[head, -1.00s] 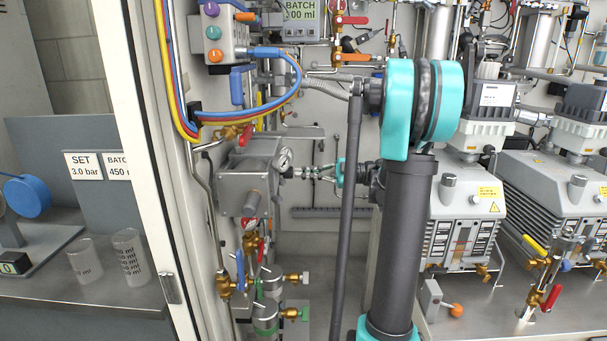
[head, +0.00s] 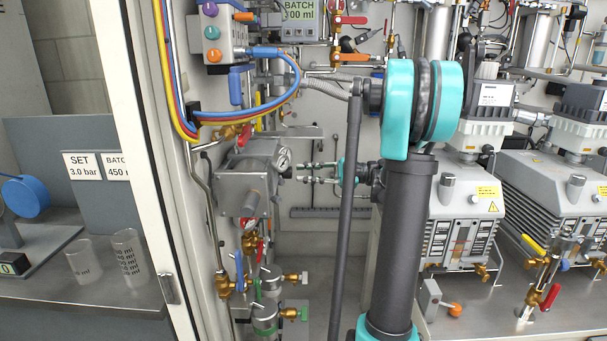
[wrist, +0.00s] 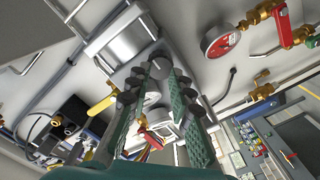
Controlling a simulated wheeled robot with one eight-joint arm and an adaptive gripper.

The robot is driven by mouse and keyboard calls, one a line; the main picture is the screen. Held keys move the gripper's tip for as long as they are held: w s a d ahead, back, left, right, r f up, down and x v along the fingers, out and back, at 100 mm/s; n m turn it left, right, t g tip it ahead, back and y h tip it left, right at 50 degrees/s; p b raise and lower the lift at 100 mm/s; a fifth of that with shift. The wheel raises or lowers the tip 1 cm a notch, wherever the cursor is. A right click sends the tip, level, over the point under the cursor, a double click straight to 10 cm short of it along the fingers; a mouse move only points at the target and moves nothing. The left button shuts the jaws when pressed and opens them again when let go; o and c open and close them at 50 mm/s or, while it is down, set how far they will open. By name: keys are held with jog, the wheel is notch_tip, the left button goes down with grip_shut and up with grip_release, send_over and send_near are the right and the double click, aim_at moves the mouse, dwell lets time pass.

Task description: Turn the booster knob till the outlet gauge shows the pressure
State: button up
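The booster is a grey box-shaped unit (head: 238,192) left of centre in the head view. A small round white-faced gauge (head: 284,158) sits at its right end; its needle is too small to read. A small dark knob (head: 287,172) shows just below the gauge, facing my gripper. My gripper (head: 302,172) is just right of the knob, pointing left, with its two fingers apart and nothing visible held between them. In the wrist view, the green-padded fingers (wrist: 160,90) are also spread, with grey equipment beyond them; I cannot tell the knob there for sure.
A sign (head: 83,166) reads SET 3.0 bar. Brass valves with coloured levers (head: 240,270) hang below the booster. Coloured hoses (head: 245,115) loop above it. Grey pumps (head: 465,215) stand to the right. A red-faced gauge (wrist: 221,38) shows in the wrist view.

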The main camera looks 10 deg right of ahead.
jog(key=shift+s+d, duration=0.1)
jog(key=shift+d, duration=0.35)
jog(key=shift+s+d, duration=0.2)
jog(key=shift+d, duration=0.75)
jog(key=shift+s+d, duration=0.15)
jog(key=shift+d, duration=0.8)
jog(key=shift+s+d, duration=0.2)
jog(key=shift+d, duration=0.75)
